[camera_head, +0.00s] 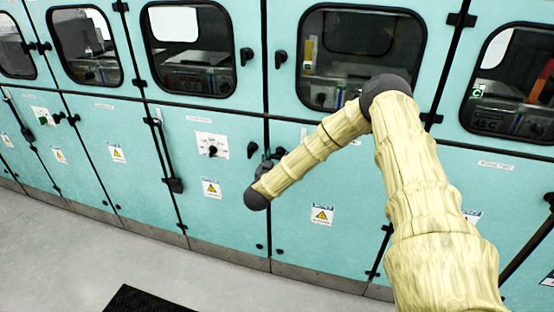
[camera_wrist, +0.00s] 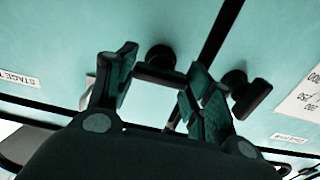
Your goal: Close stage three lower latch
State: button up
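In the wrist view, my gripper (camera_wrist: 162,76) is open, with its two fingers spread close to the teal door front. A black latch (camera_wrist: 160,57) with a round knob shows just past the fingertips, roughly between them. A dark bar runs across the gap below the knob; I cannot tell whether the fingers touch it. A label reading "STAGE T…" (camera_wrist: 18,78) shows at the left edge, cut off. In the head view, my gripper (camera_head: 268,162) is mostly hidden behind my sleeved wrist, in front of the lower middle door (camera_head: 330,245). The latch's exact angle is unclear.
A second black latch (camera_wrist: 250,97) sits across the dark door seam, close to the right finger. In the head view it is on the neighbouring lower door (camera_head: 252,150). Upper windowed doors (camera_head: 360,55) have their own latches. The grey floor (camera_head: 60,260) is open, with a black mat (camera_head: 145,302).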

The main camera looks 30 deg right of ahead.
jog(key=shift+r+n, duration=0.1)
jog(key=shift+n, duration=0.3)
jog(key=shift+w+n+p, duration=0.1)
jog(key=shift+n+p, duration=0.2)
jog(key=shift+p, duration=0.05)
jog(key=shift+a+r+n+p, duration=0.1)
jog(key=shift+n+p, duration=0.3)
jog(key=shift+n, duration=0.6)
jog(key=n, duration=0.5)
jog(key=shift+w+a+n, duration=0.1)
jog(key=shift+n, duration=0.3)
jog(key=n, duration=0.4)
jog(key=shift+f+n+b, duration=0.3)
jog(key=shift+n, duration=0.1)
jog(key=shift+n+b, duration=0.6)
jog(key=shift+n, duration=1.4)
jog(key=o, duration=1)
